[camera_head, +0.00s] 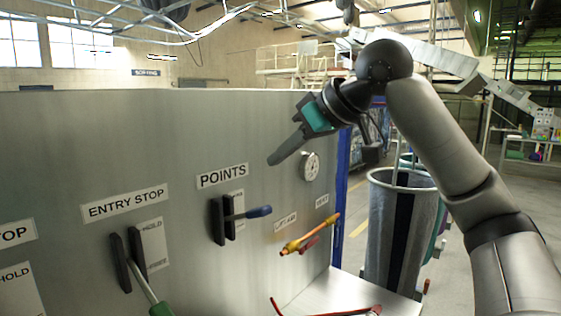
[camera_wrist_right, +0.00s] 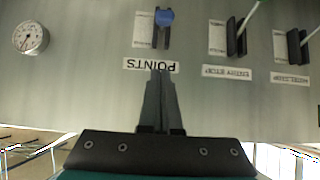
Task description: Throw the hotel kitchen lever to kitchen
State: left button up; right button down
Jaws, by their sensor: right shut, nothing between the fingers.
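The upright grey panel (camera_head: 120,130) carries a lever with a blue handle (camera_head: 259,212) in a black slotted bracket, below the "POINTS" label (camera_head: 222,176). The handle sticks out to the right in the head view. The small plate (camera_head: 238,203) beside it is too small to read. In the wrist view, upside down, the blue knob (camera_wrist_right: 164,17) lies beyond the label. My right gripper (camera_head: 272,161) is shut and empty, above and right of the label in the head view. Its fingers (camera_wrist_right: 160,76) point toward the panel, apart from the lever. My left gripper is out of view.
A green-handled lever (camera_head: 160,309) stands in the "ENTRY STOP" slot to the left. A round gauge (camera_head: 310,166) and an orange-yellow handle (camera_head: 310,235) are to the right. A tall grey bin (camera_head: 383,235) stands beyond the panel's right edge.

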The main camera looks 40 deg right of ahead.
jog(key=p, duration=0.2)
send_over(264, 206)
jog(key=w, duration=0.2)
notch_tip(264, 206, down, 5)
jog(key=shift+r, duration=0.1)
jog(key=shift+s+f+b, duration=0.25)
jog(key=shift+f+b, duration=0.65)
jog(key=shift+f, duration=0.15)
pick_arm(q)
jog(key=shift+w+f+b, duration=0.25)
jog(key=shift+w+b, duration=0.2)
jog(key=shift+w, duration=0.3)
pick_arm(e)
jog(key=shift+s+d+f, duration=0.1)
jog(key=shift+s+f, duration=0.45)
jog(key=shift+f, duration=0.25)
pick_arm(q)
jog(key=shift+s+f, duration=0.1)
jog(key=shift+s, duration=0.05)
pick_arm(e)
jog(key=shift+f, duration=0.15)
